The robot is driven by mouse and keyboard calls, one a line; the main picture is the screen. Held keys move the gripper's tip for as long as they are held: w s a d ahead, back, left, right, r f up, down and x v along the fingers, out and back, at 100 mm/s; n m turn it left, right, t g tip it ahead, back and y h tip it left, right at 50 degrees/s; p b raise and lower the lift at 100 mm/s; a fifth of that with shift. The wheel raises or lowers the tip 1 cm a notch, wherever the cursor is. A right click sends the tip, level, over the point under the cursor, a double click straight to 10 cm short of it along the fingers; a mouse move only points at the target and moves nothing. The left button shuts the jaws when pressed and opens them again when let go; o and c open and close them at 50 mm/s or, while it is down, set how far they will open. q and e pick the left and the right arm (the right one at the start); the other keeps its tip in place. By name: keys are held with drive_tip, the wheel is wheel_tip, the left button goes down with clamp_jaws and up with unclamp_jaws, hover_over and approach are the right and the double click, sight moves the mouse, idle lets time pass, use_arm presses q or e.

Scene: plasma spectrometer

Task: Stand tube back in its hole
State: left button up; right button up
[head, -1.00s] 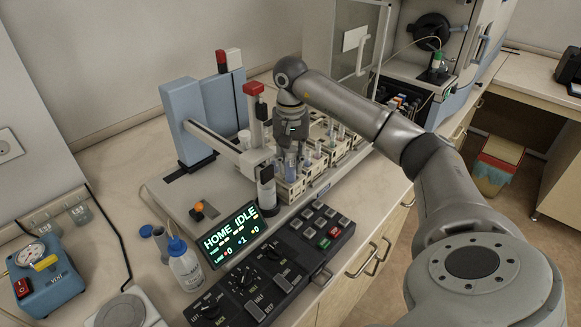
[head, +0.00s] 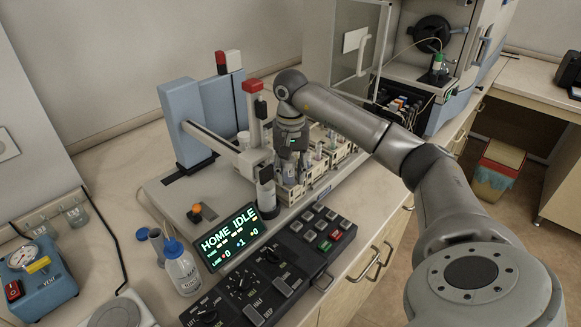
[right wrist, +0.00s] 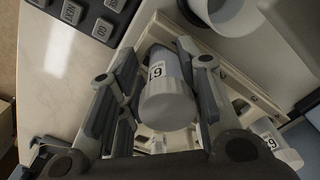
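My right gripper (head: 290,165) points down over the row of pale tube racks (head: 331,157) on the instrument deck. In the right wrist view my right gripper (right wrist: 165,50) has its fingers on both sides of a grey-white tube (right wrist: 168,100) with a printed number label, and appears shut on it. The tube's lower end is hidden, so I cannot tell whether it is in a hole. Another labelled tube (right wrist: 277,140) stands to the right of the right finger. My left gripper is not in view.
The sampler's arm with a red-topped post (head: 254,105) stands just left of my right gripper. A black control panel (head: 270,265) and a lit display (head: 230,238) lie in front. A wash bottle (head: 181,268) stands at left. An open instrument cabinet (head: 430,60) is behind right.

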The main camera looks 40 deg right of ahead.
drive_tip(key=shift+r, duration=0.65)
drive_tip(key=r, duration=0.3)
drive_tip(key=w+r+b, duration=0.1)
drive_tip(key=shift+d+r, duration=0.35)
drive_tip(key=shift+r, duration=0.05)
drive_tip(key=r, duration=0.1)
drive_tip(key=s+r, duration=0.1)
drive_tip(key=r, duration=0.1)
drive_tip(key=a+r+p, duration=0.1)
drive_tip(key=r, duration=0.1)
drive_tip(key=shift+s, duration=0.25)
drive_tip(key=shift+w+d+r, duration=0.1)
drive_tip(key=shift+w+r, duration=0.05)
drive_tip(key=shift+r, duration=0.15)
drive_tip(key=shift+w+d+r, duration=0.1)
drive_tip(key=shift+w, duration=0.05)
drive_tip(key=shift+w+r+p, duration=0.1)
drive_tip(key=shift+p, duration=0.2)
drive_tip(key=shift+s+r, duration=0.2)
drive_tip(key=shift+s, duration=0.05)
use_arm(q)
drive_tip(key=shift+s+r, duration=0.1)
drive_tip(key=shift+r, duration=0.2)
